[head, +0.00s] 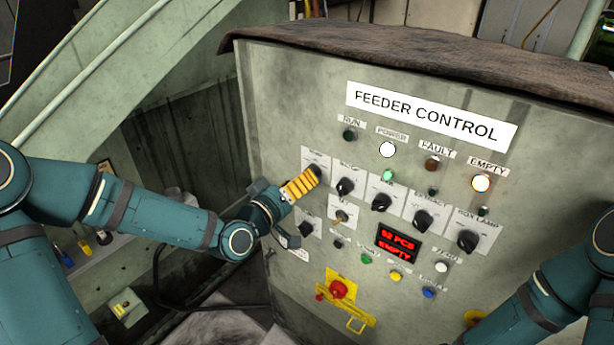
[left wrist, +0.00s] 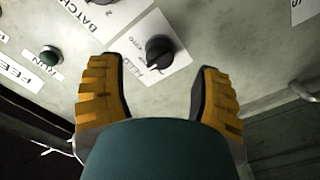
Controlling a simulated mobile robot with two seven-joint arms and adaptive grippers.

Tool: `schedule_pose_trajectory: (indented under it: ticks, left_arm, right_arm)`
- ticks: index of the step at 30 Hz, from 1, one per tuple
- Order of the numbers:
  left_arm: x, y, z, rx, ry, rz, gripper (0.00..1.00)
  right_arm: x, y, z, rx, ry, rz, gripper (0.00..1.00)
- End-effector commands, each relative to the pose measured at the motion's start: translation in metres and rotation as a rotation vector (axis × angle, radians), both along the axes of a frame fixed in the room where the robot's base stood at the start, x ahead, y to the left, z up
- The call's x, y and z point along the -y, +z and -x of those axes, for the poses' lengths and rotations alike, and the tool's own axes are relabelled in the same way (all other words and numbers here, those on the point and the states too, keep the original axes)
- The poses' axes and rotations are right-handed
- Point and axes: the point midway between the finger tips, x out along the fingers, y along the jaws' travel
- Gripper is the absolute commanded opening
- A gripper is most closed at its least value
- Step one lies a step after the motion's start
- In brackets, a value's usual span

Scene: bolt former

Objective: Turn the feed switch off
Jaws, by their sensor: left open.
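The control panel (head: 270,110) carries the sign "FEEDER CONTROL" (head: 430,115). The switch at the left end of its upper knob row is a black rotary knob (head: 316,168) on a white plate, partly hidden by my left gripper in the head view. In the left wrist view this knob (left wrist: 158,49) stands just beyond and between the fingertips; its small label is hard to read. My left gripper (head: 306,182) is open, its yellow fingers apart in the left wrist view (left wrist: 157,75), with nothing visibly held. My right arm shows at the right edge; its gripper is out of view.
Right of the knob sits another knob (head: 345,187), its plate marked "BATCH" in the wrist view. More knobs, coloured buttons, lit lamps and a red display (head: 397,242) reading "EMPTY" fill the panel. A red emergency button (head: 338,289) is lower down. A brown cover (head: 400,50) lies on top.

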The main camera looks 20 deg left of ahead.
Motion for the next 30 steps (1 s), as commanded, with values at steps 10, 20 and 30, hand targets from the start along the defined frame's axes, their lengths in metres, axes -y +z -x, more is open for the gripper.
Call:
schedule_pose_trajectory:
  ticks: [10, 20, 30]
  left_arm:
    - [-0.012, 0.000, 0.034, 0.000, -0.001, 0.001, 0.65]
    - [-0.012, 0.000, 0.034, 0.001, -0.001, 0.001, 0.65]
    - [0.007, -0.047, 0.035, -0.148, -0.035, -0.008, 0.65]
  right_arm:
    - [0.000, 0.000, 0.000, 0.000, 0.000, 0.000, 0.47]
    - [0.000, 0.000, 0.000, 0.000, 0.000, 0.000, 0.47]
    - [0.000, 0.000, 0.000, 0.000, 0.000, 0.000, 0.47]
